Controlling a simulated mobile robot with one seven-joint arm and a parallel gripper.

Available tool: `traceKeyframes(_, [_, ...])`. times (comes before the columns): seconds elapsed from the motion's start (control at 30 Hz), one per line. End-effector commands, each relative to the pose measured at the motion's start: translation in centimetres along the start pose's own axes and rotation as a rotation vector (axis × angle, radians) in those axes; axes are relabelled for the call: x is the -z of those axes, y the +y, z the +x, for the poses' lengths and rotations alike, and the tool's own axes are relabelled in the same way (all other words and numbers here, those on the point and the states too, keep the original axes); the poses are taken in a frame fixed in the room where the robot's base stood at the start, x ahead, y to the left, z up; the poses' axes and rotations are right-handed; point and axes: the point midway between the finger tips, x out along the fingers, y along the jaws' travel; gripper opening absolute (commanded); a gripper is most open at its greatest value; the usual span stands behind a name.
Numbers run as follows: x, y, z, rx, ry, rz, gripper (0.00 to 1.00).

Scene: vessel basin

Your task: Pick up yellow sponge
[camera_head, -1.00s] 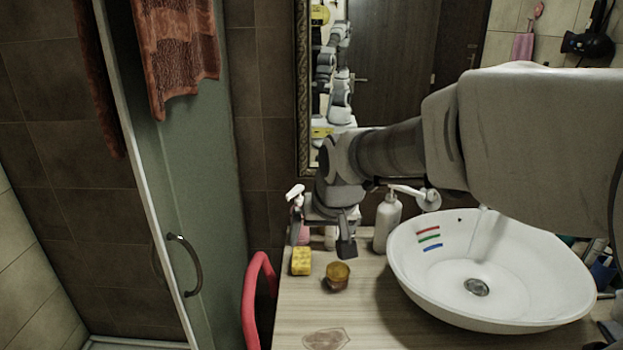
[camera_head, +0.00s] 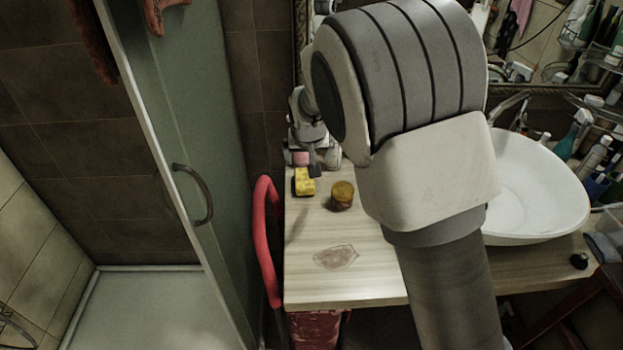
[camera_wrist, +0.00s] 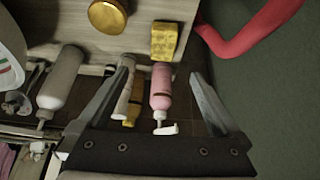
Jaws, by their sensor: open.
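The yellow sponge (camera_head: 304,182) lies on the wooden counter (camera_head: 310,221) near its left edge in the head view. In the wrist view the sponge (camera_wrist: 164,41) is at top centre, beyond my fingertips and apart from them. My gripper (camera_head: 305,170) is at the back of the counter, just behind the sponge. In the wrist view my gripper (camera_wrist: 160,72) is open with its fingers spread. A pink bottle (camera_wrist: 161,90) and a pale bottle (camera_wrist: 124,95) show between the fingers. Nothing is visibly held.
A round amber jar (camera_head: 342,194) stands right of the sponge; a white basin (camera_head: 535,190) is farther right. A red curved rail (camera_head: 264,240) stands beside the counter's left edge. A white bottle (camera_wrist: 60,80) is left of the fingers. The front left counter is clear.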

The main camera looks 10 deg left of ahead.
Motion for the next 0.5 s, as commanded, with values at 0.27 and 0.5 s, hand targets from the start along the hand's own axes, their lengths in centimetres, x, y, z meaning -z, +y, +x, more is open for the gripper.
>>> traceKeyframes(0.27, [-0.1,0.1,5.1,-0.002,-0.003,0.001,1.0])
traceKeyframes(0.5, [-0.1,0.1,9.3,-0.001,-0.003,0.001,1.0])
